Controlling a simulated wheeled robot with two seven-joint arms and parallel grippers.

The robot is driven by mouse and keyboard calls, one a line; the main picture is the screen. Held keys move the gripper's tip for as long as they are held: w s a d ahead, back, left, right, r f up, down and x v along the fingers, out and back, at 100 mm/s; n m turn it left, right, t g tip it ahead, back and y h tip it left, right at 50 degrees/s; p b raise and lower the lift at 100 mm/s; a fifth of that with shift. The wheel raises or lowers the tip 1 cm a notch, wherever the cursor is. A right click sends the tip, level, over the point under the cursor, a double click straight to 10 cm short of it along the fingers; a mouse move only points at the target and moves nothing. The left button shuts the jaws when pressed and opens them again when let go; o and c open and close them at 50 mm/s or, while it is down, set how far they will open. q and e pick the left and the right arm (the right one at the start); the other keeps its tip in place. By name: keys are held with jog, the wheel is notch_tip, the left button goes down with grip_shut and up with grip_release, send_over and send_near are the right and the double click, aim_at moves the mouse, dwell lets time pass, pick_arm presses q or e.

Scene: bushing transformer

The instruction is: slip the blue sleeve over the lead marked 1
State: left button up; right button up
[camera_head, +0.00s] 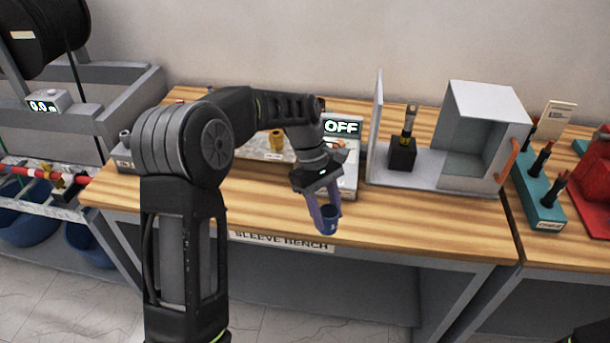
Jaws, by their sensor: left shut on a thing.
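My left gripper (324,207) comes in from the left and points down near the front edge of the sleeve bench. It is shut on a blue sleeve (327,222), a short cylinder with a pale mark, held between the fingertips. An upright lead (409,122) with a black lower part and a pale top stands in a black block (402,155), to the right of and behind the gripper. More black leads (545,158) stand in a teal rack (541,199) at the right. I cannot read a 1 on any lead. My right gripper is not in view.
A grey open-fronted box (489,105) with an orange handle and an upright panel (376,125) flank the black block. A device with an OFF display (342,127) stands behind my gripper. A brass-coloured piece (276,140) sits behind my arm. The bench front (430,222) is clear.

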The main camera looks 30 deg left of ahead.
pick_arm(q)
jog(key=d+m, duration=0.1)
jog(key=s+d+f+m, duration=0.1)
jog(key=s+d+f+m+g, duration=0.1)
jog(key=d, duration=0.1)
jog(key=shift+s+d+y, duration=0.1)
jog(key=shift+s+y, duration=0.15)
jog(key=shift+y, duration=0.05)
jog(key=shift+w+r, duration=0.1)
jog(key=shift+r, duration=0.05)
notch_tip(320, 180, down, 3)
jog(key=b, duration=0.2)
jog(key=shift+r+b, duration=0.15)
jog(key=shift+b, duration=0.15)
jog(key=shift+r, duration=0.1)
